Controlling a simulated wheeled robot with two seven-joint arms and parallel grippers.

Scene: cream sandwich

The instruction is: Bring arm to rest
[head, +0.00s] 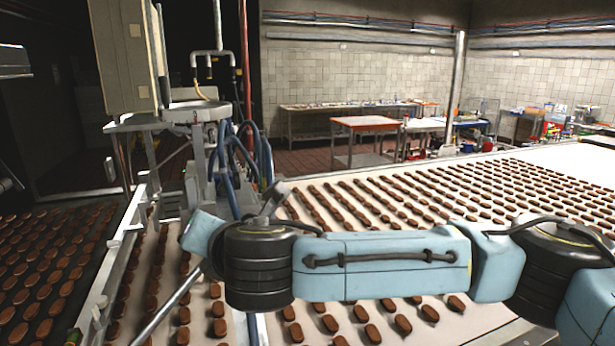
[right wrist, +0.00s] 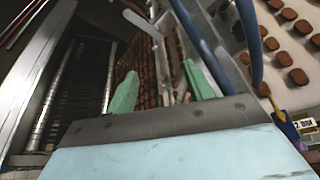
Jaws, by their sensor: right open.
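My right arm (head: 380,262), pale blue with black joints, reaches in from the right across the lower part of the head view, above rows of brown biscuits (head: 455,303). Its wrist end is beside the metal machine stand with blue hoses. The right gripper is not visible in the head view. In the right wrist view my right gripper (right wrist: 161,80) shows two green fingers set wide apart, with nothing held between them. Behind them are a metal frame and a brown strip of biscuits. My left gripper does not show.
A metal machine post with blue hoses (head: 224,165) and a rail (head: 120,255) stand close to the right wrist. The biscuit-covered white belt (head: 575,160) spreads right. A red-topped table (head: 365,123) stands farther back. In the wrist view a blue hose (right wrist: 248,35) runs close beside the gripper.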

